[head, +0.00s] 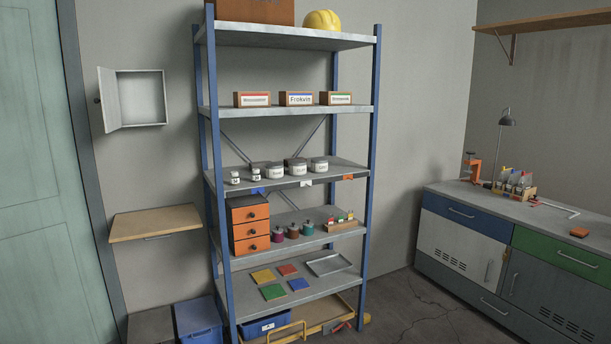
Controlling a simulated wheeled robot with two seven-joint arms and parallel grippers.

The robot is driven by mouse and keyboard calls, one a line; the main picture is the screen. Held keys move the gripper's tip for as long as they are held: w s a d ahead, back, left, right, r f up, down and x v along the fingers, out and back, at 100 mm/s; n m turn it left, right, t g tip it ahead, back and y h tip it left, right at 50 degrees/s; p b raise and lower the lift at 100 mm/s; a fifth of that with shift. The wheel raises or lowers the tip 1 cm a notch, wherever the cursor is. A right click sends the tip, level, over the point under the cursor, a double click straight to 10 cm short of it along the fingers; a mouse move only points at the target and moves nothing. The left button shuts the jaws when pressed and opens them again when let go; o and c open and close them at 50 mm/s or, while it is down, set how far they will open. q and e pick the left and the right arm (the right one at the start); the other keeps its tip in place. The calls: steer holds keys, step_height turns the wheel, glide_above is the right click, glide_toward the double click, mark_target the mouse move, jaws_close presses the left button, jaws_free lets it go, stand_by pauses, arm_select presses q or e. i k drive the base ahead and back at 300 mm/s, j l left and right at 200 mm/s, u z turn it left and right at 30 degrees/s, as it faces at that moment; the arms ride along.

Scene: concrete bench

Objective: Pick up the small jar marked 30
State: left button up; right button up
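Two small white jars with dark lids stand on the left part of the middle shelf of a blue-posted rack: one at the left (235,178), the other just right of it (256,175). Each has a dark mark on its label, too small to read, so I cannot tell which is marked 30. Larger pale jars with dark lids stand to their right, among them a left one (276,172), a middle one (298,169) and a right one (319,167). Neither of my grippers is in view.
The shelf (345,172) has free room at its right end. The rack also holds labelled boxes (297,99), an orange drawer unit (249,225), small pots (293,231) and coloured tiles (274,291). A workbench (450,207) stands at right, with open floor before it.

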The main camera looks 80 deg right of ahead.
mark_target(256, 176)
steer(key=i+l+z, duration=0.25)
steer(key=z, duration=0.15)
steer(key=i+l+z, duration=0.15)
steer(key=i+z, duration=0.7)
steer(key=i+j+z, duration=0.1)
steer(key=i+z, duration=0.3)
steer(key=i+j+z, duration=0.2)
steer(key=i+z, duration=0.2)
steer(key=k, duration=0.05)
